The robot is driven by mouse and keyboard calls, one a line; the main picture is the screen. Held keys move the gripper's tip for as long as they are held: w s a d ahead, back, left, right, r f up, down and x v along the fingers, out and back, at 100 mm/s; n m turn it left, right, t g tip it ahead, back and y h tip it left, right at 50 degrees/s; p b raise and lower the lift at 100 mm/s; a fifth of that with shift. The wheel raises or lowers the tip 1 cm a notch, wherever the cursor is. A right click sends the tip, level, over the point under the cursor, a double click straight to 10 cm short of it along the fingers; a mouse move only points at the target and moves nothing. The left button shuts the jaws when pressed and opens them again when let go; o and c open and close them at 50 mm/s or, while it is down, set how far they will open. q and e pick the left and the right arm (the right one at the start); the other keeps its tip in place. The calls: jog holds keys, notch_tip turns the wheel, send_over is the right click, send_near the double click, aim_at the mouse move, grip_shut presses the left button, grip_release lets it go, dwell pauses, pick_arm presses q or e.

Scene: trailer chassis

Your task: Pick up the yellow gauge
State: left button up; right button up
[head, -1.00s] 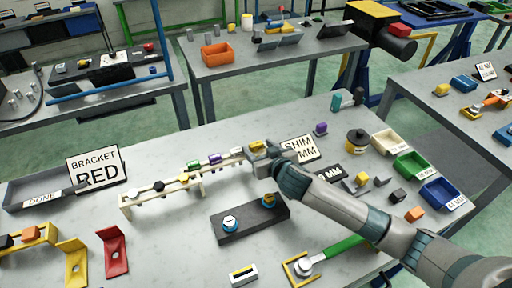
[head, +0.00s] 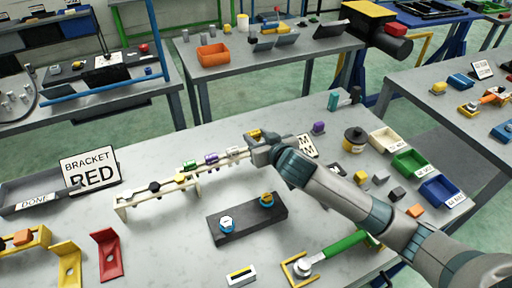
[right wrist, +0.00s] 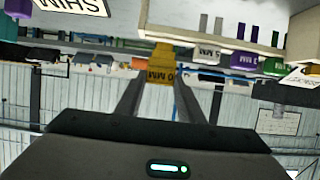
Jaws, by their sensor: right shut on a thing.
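The yellow gauge (head: 255,132) is at the right end of the cream rack (head: 153,199). In the right wrist view the yellow gauge (right wrist: 158,70), with dark lettering, sits between the two fingers. My right gripper (head: 252,140) is shut on it; the right wrist view also shows the gripper (right wrist: 158,82). The gauge is beside the rack's end, and I cannot tell whether it is fully clear of the rack. Purple (head: 211,159), green (head: 190,165) and black (head: 154,186) gauges stand along the rack. My left gripper is not in view.
A dark block (head: 240,226) with two blue-ringed pieces lies in front of the rack. A "SHIM" sign (head: 309,146) and a black-lidded yellow pot (head: 355,139) stand right of the gripper. White, green (head: 409,163) and blue bins line the right edge.

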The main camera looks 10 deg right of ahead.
jog(key=s+d+r+b, duration=0.3)
jog(key=s+d+r, duration=0.3)
jog(key=d, duration=0.3)
jog(key=shift+d+r, duration=0.2)
jog(key=shift+d, duration=0.1)
